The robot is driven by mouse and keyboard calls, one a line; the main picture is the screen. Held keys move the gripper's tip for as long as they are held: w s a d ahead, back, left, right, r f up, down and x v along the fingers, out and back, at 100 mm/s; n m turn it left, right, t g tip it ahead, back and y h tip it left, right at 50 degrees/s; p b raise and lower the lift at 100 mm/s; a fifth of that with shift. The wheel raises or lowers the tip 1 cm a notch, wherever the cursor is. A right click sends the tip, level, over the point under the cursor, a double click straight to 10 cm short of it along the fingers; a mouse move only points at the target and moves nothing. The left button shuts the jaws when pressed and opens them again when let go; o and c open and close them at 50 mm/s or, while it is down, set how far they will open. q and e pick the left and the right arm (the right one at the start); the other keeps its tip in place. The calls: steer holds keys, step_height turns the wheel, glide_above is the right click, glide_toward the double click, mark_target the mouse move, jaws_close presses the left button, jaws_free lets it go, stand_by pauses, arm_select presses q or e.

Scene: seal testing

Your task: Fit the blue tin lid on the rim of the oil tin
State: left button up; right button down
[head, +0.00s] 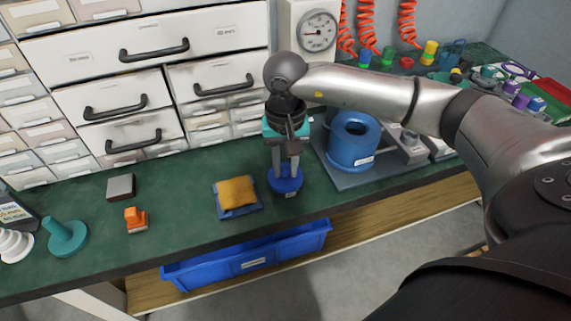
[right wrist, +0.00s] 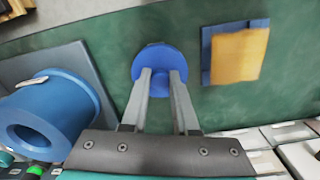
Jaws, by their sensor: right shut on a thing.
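The blue tin lid (head: 286,186) is a small round disc near the front edge of the green bench. My right gripper (head: 287,172) points down and is shut on it. The right wrist view shows the lid (right wrist: 152,60) at the tips of the two grey fingers (right wrist: 161,82). I cannot tell whether the lid touches the bench. An open blue cylinder (head: 350,153) with a pale label stands to the right on a grey plate; its hollow top shows in the right wrist view (right wrist: 62,110). I cannot tell whether it is the oil tin. My left gripper is not in view.
A yellow cloth (head: 237,190) on a blue pad lies just left of the lid. An orange piece (head: 136,219), a grey block (head: 121,187) and a teal part (head: 66,238) are farther left. Drawers (head: 150,60) and a gauge (head: 317,32) stand behind. The bench between these is clear.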

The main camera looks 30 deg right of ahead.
steer(key=shift+f+b, duration=0.35)
steer(key=shift+f, duration=0.2)
steer(key=c, duration=0.6)
jaws_free()
step_height(320, 180, up, 7)
steer(key=p, duration=0.5)
steer(key=shift+r, duration=0.1)
